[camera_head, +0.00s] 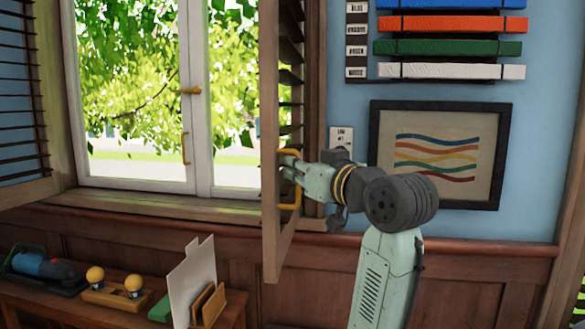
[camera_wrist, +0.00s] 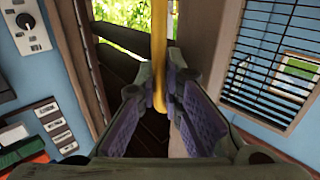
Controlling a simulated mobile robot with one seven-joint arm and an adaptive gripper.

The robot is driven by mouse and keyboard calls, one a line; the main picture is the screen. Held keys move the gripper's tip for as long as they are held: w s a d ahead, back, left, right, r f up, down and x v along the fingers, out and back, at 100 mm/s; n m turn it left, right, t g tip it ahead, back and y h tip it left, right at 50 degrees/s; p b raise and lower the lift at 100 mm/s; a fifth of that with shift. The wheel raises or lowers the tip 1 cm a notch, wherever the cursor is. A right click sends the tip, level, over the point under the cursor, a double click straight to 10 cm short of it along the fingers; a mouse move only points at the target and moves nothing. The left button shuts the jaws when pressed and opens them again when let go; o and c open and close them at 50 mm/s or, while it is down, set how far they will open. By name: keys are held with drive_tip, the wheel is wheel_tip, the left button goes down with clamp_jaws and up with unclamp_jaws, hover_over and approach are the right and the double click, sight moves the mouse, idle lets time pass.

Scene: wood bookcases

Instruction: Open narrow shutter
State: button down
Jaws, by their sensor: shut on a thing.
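The narrow wooden shutter (camera_head: 270,90) stands at the right side of the window, swung out from it and seen nearly edge-on, with dark slats (camera_head: 290,55) behind its frame. Its yellow handle (camera_head: 291,197) is on the shutter's frame. My gripper (camera_head: 286,168) is shut on this handle. In the wrist view the handle (camera_wrist: 159,45) runs down between the two purple-padded fingers of my gripper (camera_wrist: 161,80), whose tips are close around it. The gripper hides part of the handle in the head view.
The white window (camera_head: 190,100) is shut. Another slatted shutter (camera_head: 52,185) stands open at the left. A low cabinet below holds a power tool (camera_head: 45,265), a wooden tray with yellow balls (camera_head: 112,294) and a file holder (camera_head: 208,304). A framed picture (camera_head: 377,150) hangs right.

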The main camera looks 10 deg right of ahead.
idle(0.3)
drive_tip(key=c, duration=1.7)
unclamp_jaws()
drive_tip(key=shift+d, duration=0.1)
drive_tip(key=v, duration=1.2)
drive_tip(key=shift+r, duration=0.1)
